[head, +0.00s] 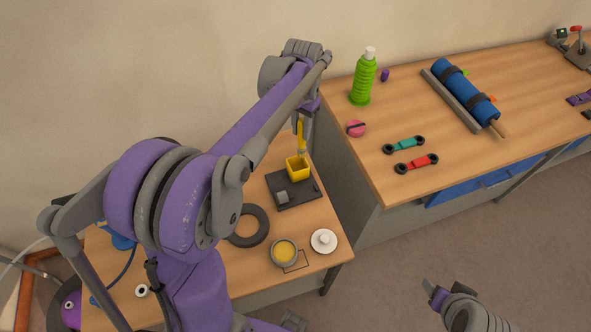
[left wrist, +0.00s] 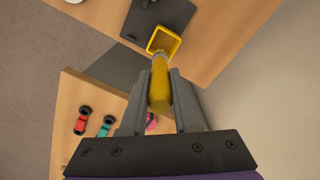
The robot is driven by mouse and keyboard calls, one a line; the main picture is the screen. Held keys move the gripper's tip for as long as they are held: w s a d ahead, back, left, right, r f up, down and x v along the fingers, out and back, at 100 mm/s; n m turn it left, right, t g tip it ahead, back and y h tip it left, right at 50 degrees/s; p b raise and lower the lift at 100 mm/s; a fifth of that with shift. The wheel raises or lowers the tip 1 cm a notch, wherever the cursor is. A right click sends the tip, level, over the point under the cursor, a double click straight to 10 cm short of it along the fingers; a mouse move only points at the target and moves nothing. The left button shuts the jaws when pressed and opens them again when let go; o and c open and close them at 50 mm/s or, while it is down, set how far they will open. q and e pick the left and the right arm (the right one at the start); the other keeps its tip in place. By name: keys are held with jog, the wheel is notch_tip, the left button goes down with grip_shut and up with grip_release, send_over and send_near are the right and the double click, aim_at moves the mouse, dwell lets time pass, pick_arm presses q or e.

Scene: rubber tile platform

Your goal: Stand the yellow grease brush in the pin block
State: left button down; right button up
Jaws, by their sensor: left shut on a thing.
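The yellow grease brush (head: 301,132) is gripped in my left gripper (head: 303,118) and hangs roughly upright. It also shows between the two fingers in the left wrist view (left wrist: 159,85). A yellow square, open-topped holder (head: 297,169) stands on a dark flat base (head: 300,198) with a small grey block on it; I take this as the pin block. The holder shows in the left wrist view (left wrist: 175,42), with the brush's far end at its near rim. I cannot tell whether that end is inside. Part of my right arm shows at lower right; its fingertips are unclear.
On the small bench are a black ring (head: 263,236), a tin of yellow grease (head: 284,250) and a white lidded dish (head: 323,240). The higher bench at right holds a green bottle (head: 363,80), a pink round item (head: 356,129) and green (head: 404,145) and red (head: 417,163) tools.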

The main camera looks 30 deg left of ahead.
aim_at(301, 151)
pick_arm(q)
jog(key=shift+a+r, duration=0.1)
jog(key=shift+a, duration=0.05)
jog(key=shift+w, duration=0.1)
notch_tip(301, 151, down, 10)
jog(key=shift+r, duration=0.15)
dwell(0.4)
jog(key=shift+b, duration=0.3)
jog(key=c, duration=0.7)
grip_release()
jog(key=shift+o, duration=0.2)
